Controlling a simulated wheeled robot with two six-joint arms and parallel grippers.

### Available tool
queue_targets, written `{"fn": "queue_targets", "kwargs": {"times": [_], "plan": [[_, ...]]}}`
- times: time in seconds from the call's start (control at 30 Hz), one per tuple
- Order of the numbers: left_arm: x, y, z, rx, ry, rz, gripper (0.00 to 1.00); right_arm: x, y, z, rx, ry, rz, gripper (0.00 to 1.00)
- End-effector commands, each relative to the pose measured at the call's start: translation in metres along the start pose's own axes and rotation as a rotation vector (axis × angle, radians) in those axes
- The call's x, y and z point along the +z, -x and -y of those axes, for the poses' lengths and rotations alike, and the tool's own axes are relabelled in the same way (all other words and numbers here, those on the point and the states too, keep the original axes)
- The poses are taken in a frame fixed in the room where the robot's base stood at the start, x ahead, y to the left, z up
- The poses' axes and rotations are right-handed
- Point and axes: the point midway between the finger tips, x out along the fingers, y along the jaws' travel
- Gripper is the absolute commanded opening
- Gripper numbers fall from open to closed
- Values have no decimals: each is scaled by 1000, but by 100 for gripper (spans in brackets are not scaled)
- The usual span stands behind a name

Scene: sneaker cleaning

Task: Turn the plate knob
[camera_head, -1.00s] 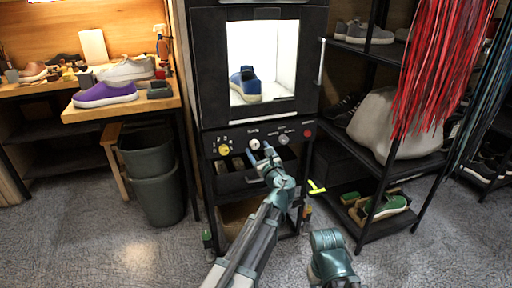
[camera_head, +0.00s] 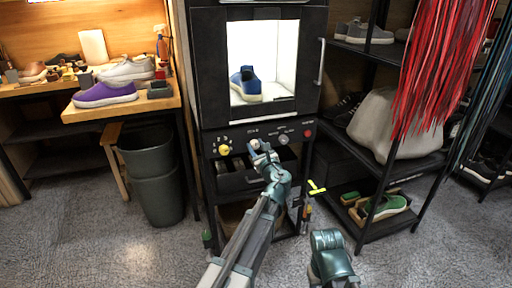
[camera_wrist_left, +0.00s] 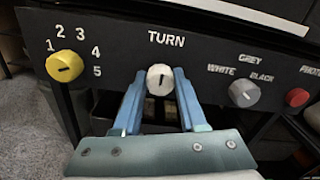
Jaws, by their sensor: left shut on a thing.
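The white plate knob (camera_wrist_left: 160,79), under the label TURN, sits on the black control panel of the cabinet. Its dark pointer mark is about upright. My left gripper (camera_wrist_left: 160,75) is shut on this knob, with one blue finger on each side of it. In the head view the left gripper (camera_head: 260,149) reaches up to the panel, and the white knob (camera_head: 255,143) shows just at its fingertips. Of my right arm only a teal link shows at the lower middle; its gripper is not seen.
A yellow numbered knob (camera_wrist_left: 65,66) is left of the plate knob. A grey knob (camera_wrist_left: 244,91) and a red button (camera_wrist_left: 297,97) are to the right. Above, a blue sneaker (camera_head: 246,84) stands in the lit cabinet (camera_head: 207,60). A dark bin (camera_head: 152,180) stands left.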

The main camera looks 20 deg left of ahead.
Motion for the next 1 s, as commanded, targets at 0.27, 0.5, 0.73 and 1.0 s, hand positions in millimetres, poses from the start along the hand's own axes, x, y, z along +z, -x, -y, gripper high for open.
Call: {"fn": "queue_targets", "kwargs": {"times": [0.27, 0.5, 0.73, 1.0], "plan": [[0, 0, 0, 0, 12, 0, 0, 0, 0, 0, 0, 0, 0, 50], [0, 0, 0, 1, 116, 0, 0, 0, 0, 0, 0, 0, 0, 50], [0, 0, -1, 1, 314, 0, 0, 0, 0, 0, 0, 0, 0, 50], [-1, 0, -2, 1, 572, 0, 0, 0, -1, 0, 0, 0, 0, 50]]}}
